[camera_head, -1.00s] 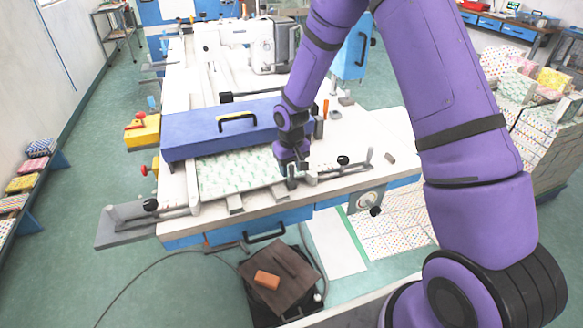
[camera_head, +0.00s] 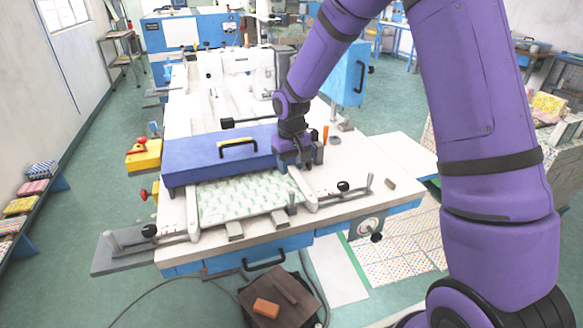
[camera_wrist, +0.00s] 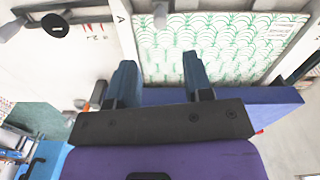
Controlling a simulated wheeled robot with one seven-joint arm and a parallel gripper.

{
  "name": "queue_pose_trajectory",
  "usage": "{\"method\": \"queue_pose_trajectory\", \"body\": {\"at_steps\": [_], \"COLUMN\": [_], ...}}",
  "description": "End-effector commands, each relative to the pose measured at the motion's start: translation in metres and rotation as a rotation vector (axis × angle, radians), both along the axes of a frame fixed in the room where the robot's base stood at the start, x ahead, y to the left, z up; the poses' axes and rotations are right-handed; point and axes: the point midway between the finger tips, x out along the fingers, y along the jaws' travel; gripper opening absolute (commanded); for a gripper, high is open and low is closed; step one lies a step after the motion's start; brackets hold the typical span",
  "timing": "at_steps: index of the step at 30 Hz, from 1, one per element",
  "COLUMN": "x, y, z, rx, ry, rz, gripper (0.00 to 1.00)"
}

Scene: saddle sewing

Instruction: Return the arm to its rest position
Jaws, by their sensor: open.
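My purple arm reaches over the white sewing table in the head view. My gripper (camera_head: 298,164) hangs above the table at the right end of the blue cover bar, close to the green-and-white patterned sheet. The patterned sheet (camera_head: 240,199) lies flat in the clamp frame and also shows in the wrist view (camera_wrist: 215,45). Whether the fingers touch the bar cannot be told.
The blue bar (camera_head: 205,165) with a yellow-and-black handle lies across the table. A black-knobbed clamp lever (camera_head: 343,187) is right of the sheet, another (camera_head: 149,230) left. The sewing machine (camera_head: 235,70) stands behind. A stool (camera_head: 285,293) with an orange block is in front.

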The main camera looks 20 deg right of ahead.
Motion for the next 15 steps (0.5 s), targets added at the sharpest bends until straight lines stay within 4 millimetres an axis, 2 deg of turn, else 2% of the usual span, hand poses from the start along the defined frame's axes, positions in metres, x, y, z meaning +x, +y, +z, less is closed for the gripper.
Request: {"method": "queue_pose_trajectory", "body": {"at_steps": [10,13,15], "x": [-0.001,-0.007,-0.014], "y": [-0.001,-0.005,-0.008], "z": [0.005,0.022,0.041], "rx": [-0.002,-0.008,-0.014], "ry": [-0.005,-0.022,-0.042], "rz": [-0.001,-0.005,-0.010], "gripper": [0.46,0.46,0.46]}}
